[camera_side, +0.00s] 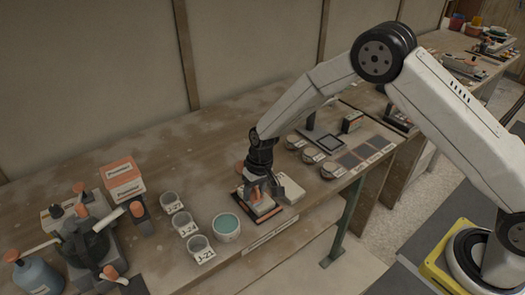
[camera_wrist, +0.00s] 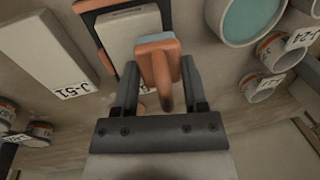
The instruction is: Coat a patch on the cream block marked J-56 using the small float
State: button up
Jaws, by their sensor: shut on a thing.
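My gripper (camera_side: 262,184) is shut on the orange handle of a small float (camera_wrist: 158,60), with a finger on each side in the wrist view (camera_wrist: 158,88). The float is over a cream block (camera_wrist: 122,35) in a dark, orange-edged tray (camera_wrist: 90,12). I cannot tell whether it touches the block. No J-56 label is readable; the float and gripper hide part of this block. A second cream block (camera_wrist: 45,55), whose tag seems to read J-51, lies beside the tray. A round pot of teal plaster (camera_side: 226,224) stands left of the tray in the side view.
Labelled tubs (camera_side: 186,224) stand left of the pot, with others (camera_side: 312,155) behind the tray. Dark square plates (camera_side: 365,153) lie to the right. An orange-and-white box (camera_side: 122,178) and a grey machine (camera_side: 85,240) fill the left end. Bare bench lies behind the tubs.

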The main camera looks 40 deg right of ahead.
aim_at(265, 196)
jog(key=shift+d+f, duration=0.15)
jog(key=shift+d, duration=0.8)
jog(key=shift+d+f, duration=0.15)
jog(key=shift+d, duration=0.8)
jog(key=shift+a, duration=2)
jog(key=shift+w+d, duration=0.1)
jog(key=shift+w, duration=0.45)
jog(key=shift+w+d, duration=0.2)
jog(key=shift+d, duration=1.95)
jog(key=a, duration=0.4)
jog(key=shift+s+a, duration=0.1)
jog(key=shift+r, duration=4.05)
jog(key=shift+a, duration=0.1)
